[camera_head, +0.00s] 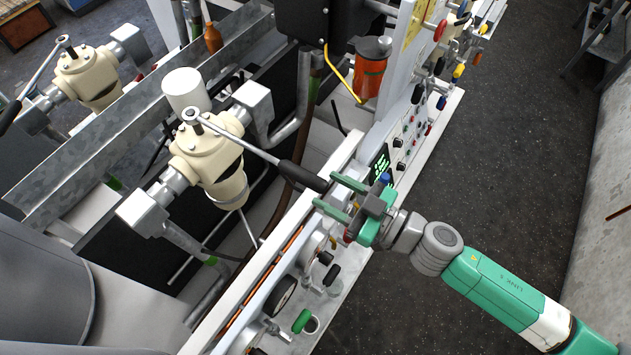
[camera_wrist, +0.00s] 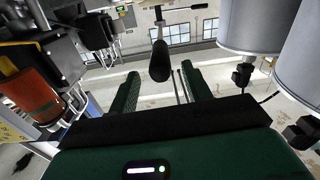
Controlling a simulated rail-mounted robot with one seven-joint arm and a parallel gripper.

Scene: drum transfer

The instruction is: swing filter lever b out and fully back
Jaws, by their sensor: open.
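The nearer cream filter housing (camera_head: 210,160) has a lever (camera_head: 245,143) on top, a metal rod ending in a black grip (camera_head: 303,177). The lever points right, toward my gripper (camera_head: 326,193). My gripper is open, with its green fingers on either side of the grip's end in the head view. In the wrist view, the black grip (camera_wrist: 160,62) shows end-on between the open fingers (camera_wrist: 160,72); I cannot tell whether they touch it. A second cream filter (camera_head: 88,80) with its own lever (camera_head: 42,75) stands at the upper left. No letter marking them is legible.
A control panel (camera_head: 405,145) with knobs and a green display stands just behind my gripper. Below are gauges and valves (camera_head: 283,296) along the white ledge. An orange canister (camera_head: 370,72) stands above. The dark floor (camera_head: 520,150) at right is open.

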